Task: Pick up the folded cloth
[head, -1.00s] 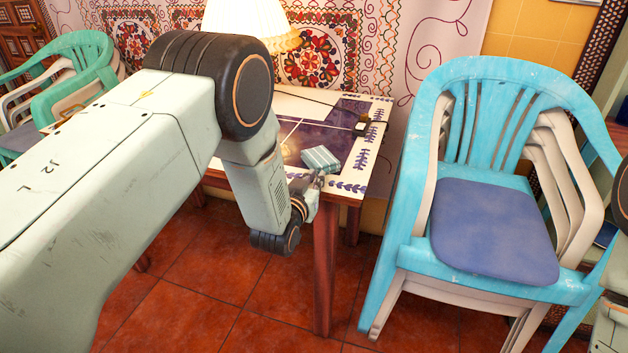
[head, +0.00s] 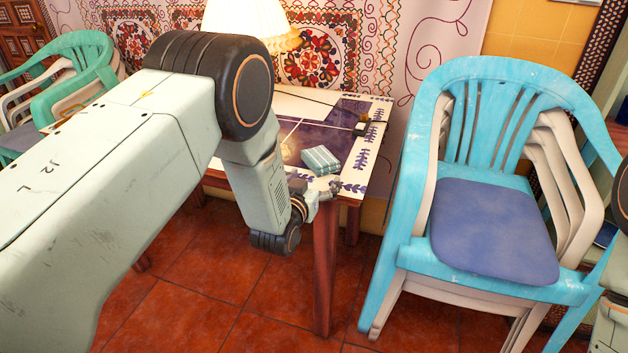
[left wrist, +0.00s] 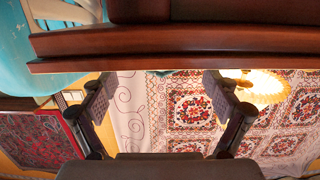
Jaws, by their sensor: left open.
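The folded cloth (head: 321,160) is a light blue-green striped block. It lies on the table (head: 372,142) near its front right part, in the head view. My left gripper (head: 334,188) is at the table's front edge, just below and in front of the cloth, apart from it as far as I can see. In the left wrist view the two fingers of my left gripper (left wrist: 218,97) stand wide apart with nothing between them. The wooden table edge (left wrist: 180,47) crosses the top of that view. A small sliver at that edge may be the cloth; I cannot tell. My right gripper is not in view.
A lit lamp (head: 247,22) stands at the back of the table. A small dark object (head: 362,125) lies near the right edge. Stacked chairs with a blue seat (head: 492,230) stand close on the right. A green chair (head: 75,60) is at the far left.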

